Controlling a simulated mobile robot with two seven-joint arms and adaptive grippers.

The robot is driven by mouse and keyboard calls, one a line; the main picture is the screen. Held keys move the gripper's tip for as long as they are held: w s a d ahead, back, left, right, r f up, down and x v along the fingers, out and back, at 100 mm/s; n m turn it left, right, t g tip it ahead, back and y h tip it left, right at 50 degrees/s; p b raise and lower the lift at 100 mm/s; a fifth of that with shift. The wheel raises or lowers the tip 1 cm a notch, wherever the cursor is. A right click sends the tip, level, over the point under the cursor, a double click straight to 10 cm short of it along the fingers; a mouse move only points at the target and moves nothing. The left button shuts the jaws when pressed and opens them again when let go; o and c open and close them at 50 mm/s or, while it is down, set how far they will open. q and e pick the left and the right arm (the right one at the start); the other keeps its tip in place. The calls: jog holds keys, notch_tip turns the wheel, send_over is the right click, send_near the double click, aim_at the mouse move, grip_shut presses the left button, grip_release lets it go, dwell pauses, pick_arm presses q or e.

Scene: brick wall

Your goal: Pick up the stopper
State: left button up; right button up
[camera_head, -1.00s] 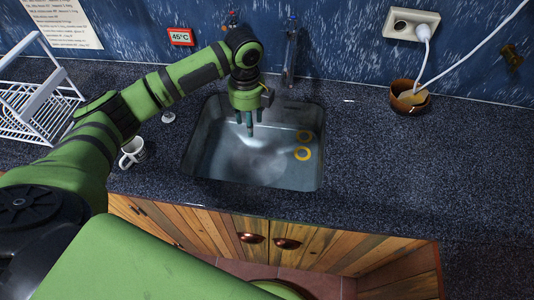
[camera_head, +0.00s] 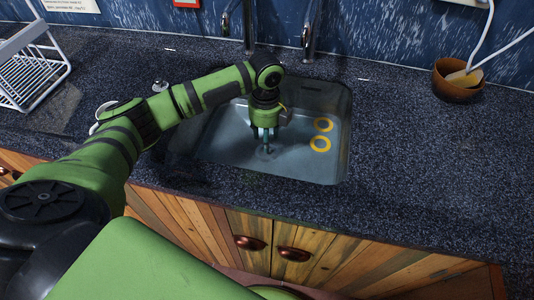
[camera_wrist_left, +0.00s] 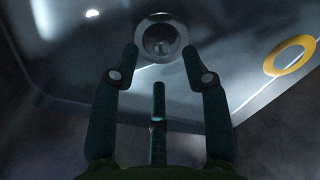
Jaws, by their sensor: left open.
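My left gripper (camera_head: 266,138) is open, pointing down inside the sink (camera_head: 225,150), low over its floor. In the left wrist view its fingers (camera_wrist_left: 160,62) are spread and empty. Just beyond the fingertips is a round metal fitting (camera_wrist_left: 160,38) with a bright rim and a dark, rounded middle. I cannot tell whether this is the stopper seated in the drain or the open drain. A small pale round object (camera_head: 160,86), perhaps a stopper, lies on the counter left of the sink, partly behind my arm. My right gripper is out of view.
Two yellow rings (camera_head: 321,134) lie in the sink, right of the gripper; one shows in the wrist view (camera_wrist_left: 289,56). Taps (camera_head: 309,40) stand behind the sink. A white dish rack (camera_head: 35,65) is at left, a brown pot (camera_head: 457,80) at right. The right counter is mostly clear.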

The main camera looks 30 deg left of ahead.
pick_arm(q)
notch_tip(320, 180, down, 4)
jog(key=shift+d+f, duration=0.1)
jog(key=shift+f, duration=0.1)
grip_shut()
jog(key=shift+r, duration=0.1)
